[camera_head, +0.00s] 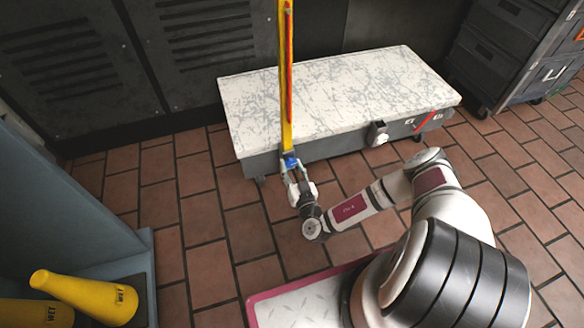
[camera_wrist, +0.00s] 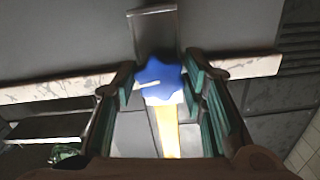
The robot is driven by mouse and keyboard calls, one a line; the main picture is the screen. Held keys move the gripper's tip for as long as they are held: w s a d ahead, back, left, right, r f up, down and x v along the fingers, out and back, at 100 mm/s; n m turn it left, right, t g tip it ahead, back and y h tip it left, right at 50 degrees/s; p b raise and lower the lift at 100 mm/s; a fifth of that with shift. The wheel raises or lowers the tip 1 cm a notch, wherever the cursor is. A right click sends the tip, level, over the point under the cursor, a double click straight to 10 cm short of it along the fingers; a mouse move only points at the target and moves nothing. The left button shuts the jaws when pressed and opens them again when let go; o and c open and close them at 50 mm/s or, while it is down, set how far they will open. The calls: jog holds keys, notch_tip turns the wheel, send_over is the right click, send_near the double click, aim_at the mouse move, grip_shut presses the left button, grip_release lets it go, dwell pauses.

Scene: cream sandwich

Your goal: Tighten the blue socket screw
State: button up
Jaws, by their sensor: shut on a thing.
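The blue socket screw (camera_head: 290,162) is a small blue knob low on the yellow post, at the near edge of the low table. In the wrist view it is a star-shaped blue knob (camera_wrist: 163,82) with a pale mark, between my green-lined fingers. My gripper (camera_head: 291,170) reaches it from the front, with one finger on each side, and is shut on it. The upright yellow post (camera_head: 285,110) carries a red strip. The far side of the screw is hidden.
The low table (camera_head: 350,95) has a worn white top, grey sides and wheels. A small grey device (camera_head: 377,133) sits on its front side. Yellow cones (camera_head: 85,296) lie at the lower left; a dark drawer cabinet (camera_head: 500,40) stands at the upper right. The tiled floor is open at left.

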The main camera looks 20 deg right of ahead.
jog(key=shift+m, duration=0.6)
jog(key=o, duration=1.2)
jog(key=shift+c, duration=0.2)
jog(key=s, duration=1.2)
